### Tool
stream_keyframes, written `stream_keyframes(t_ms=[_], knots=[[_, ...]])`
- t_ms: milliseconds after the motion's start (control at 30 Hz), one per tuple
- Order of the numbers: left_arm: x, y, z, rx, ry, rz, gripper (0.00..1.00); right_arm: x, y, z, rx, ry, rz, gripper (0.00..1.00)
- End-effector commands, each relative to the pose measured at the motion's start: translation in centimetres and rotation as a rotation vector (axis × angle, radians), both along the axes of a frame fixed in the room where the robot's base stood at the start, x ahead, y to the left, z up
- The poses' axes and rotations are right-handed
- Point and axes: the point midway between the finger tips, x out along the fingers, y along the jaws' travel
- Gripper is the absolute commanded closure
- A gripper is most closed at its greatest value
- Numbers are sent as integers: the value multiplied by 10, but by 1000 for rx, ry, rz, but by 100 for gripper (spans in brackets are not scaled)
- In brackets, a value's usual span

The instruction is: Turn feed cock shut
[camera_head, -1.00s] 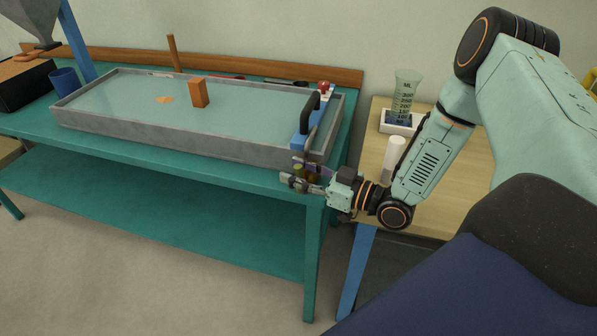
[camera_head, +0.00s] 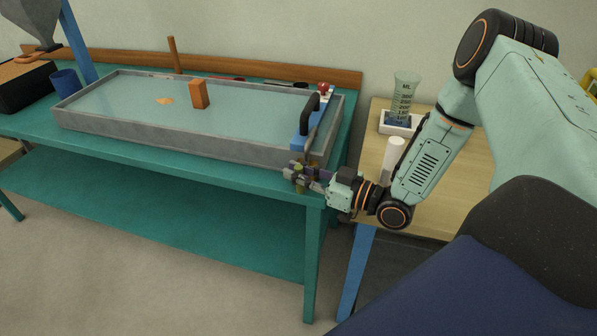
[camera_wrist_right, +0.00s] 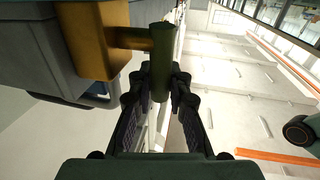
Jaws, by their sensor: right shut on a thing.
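The feed cock shows in the right wrist view as a brass-coloured body (camera_wrist_right: 88,38) with a stem and a dark olive bar handle (camera_wrist_right: 162,50) across its end. It sits at the near right corner of the flume tray. My right gripper (camera_wrist_right: 160,82) is shut on the bar handle, with a finger on each side of it. In the head view my right gripper (camera_head: 297,176) is at the tray's right end, just off the bench edge, and mostly hides the cock. My left gripper is not in view.
The grey-walled flume tray (camera_head: 180,138) stands on a teal bench, with an orange block (camera_head: 199,95) in it. A blue part with a black handle (camera_head: 310,112) rises just above my right gripper. A white cylinder (camera_head: 393,156) and a measuring beaker (camera_head: 405,95) stand on the wooden table.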

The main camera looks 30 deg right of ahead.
Motion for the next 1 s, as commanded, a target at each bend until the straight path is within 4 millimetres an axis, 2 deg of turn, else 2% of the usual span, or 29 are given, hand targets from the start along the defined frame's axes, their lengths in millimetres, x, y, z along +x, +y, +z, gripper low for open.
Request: stream_keyframes(t_ms=[633,767,1000], knots=[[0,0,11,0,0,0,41,0,2,-1,-27,39,2,100],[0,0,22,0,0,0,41,1,4,1,-54,70,4,100],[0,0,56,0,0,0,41,5,8,2,-149,179,5,100]])
